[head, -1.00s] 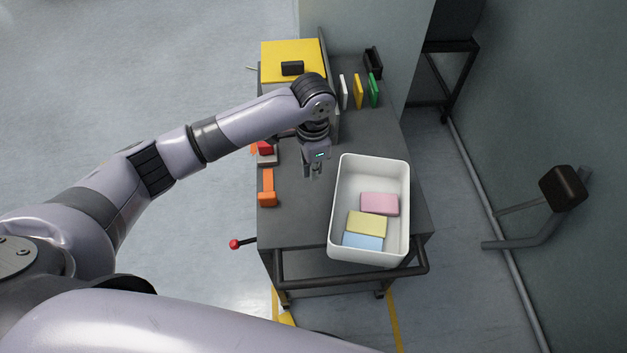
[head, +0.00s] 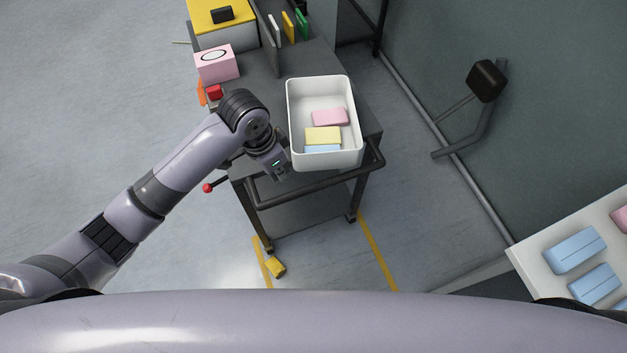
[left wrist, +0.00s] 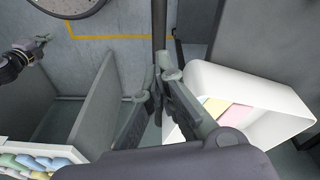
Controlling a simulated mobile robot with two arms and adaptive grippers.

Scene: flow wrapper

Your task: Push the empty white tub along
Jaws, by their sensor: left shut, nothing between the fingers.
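The white tub (head: 357,110) stands at the near right end of the grey cart top. It is not empty: a pink pack (head: 330,117), a yellow pack (head: 323,135) and a blue pack (head: 322,149) lie in it. My left gripper (head: 281,172) is shut and empty, pointing down by the tub's near left corner. Contact with the wall cannot be told. In the left wrist view the tub (left wrist: 265,85) is right of the shut fingers (left wrist: 160,82). What looks like my right gripper (left wrist: 36,45) is small at the upper left there; its jaws are unclear.
The cart's dark handle bar (head: 310,190) runs just in front of the tub. A red-knobbed lever (head: 208,188) sticks out left. A pink box (head: 217,65) and upright panels (head: 288,28) stand farther back. A white tray with blue packs (head: 575,250) is at lower right.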

